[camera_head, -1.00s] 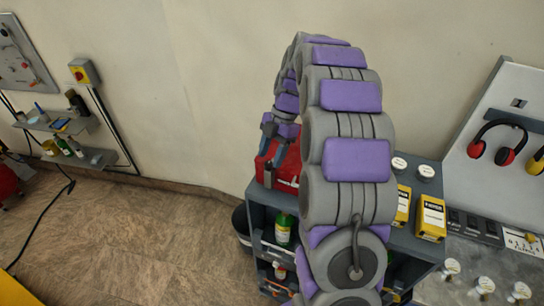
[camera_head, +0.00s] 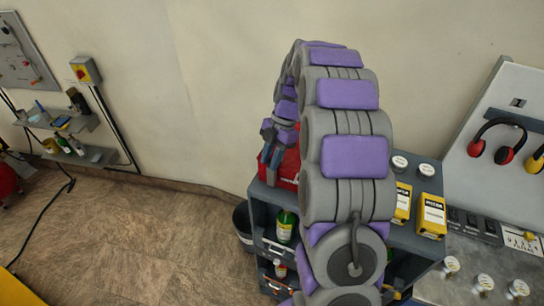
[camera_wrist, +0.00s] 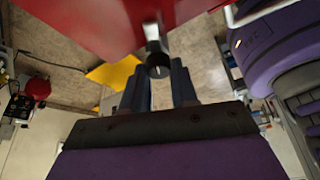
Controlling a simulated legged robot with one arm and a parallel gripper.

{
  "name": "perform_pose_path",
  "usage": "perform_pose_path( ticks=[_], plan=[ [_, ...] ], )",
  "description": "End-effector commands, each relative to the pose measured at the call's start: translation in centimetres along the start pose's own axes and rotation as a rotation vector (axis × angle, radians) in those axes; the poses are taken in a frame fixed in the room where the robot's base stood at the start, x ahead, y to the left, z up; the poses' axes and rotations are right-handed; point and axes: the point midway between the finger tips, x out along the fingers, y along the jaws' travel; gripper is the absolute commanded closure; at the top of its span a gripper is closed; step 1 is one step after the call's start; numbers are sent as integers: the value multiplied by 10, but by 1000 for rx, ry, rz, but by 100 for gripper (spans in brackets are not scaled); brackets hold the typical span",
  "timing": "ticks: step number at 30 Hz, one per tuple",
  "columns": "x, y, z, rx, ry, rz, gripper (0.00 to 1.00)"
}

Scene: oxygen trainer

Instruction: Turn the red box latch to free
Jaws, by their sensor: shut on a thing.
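The red box (camera_head: 291,166) sits on top of the grey cart at its left end, partly hidden behind my arm and gripper. In the wrist view the red box (camera_wrist: 100,22) fills the top, very close. Its latch (camera_wrist: 154,42), a dark round-ended piece, sticks out from the red face toward my fingers. My gripper (camera_head: 270,157) is at the box's left front. In the wrist view my gripper (camera_wrist: 160,84) has its two blue-grey fingers on either side of the latch end, shut on it. The exact contact at the fingertips is partly hidden.
The grey cart (camera_head: 262,198) holds a green bottle (camera_head: 285,226) on its shelf and yellow boxes (camera_head: 431,216) on top at right. A dark bin (camera_head: 243,226) stands left of it. The wall is close behind. The floor to the left is open.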

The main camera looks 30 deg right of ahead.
Motion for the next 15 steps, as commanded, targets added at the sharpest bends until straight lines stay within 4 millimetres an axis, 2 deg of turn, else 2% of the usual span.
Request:
perform_pose_path(
  ticks=[1, 3, 15],
  plan=[
    [-1, 2, 0, -2, 5, 5, 93],
    [-2, 2, 2, -2, 7, 6, 100],
    [-2, 2, 6, 23, 4, 21, 100]
  ],
)
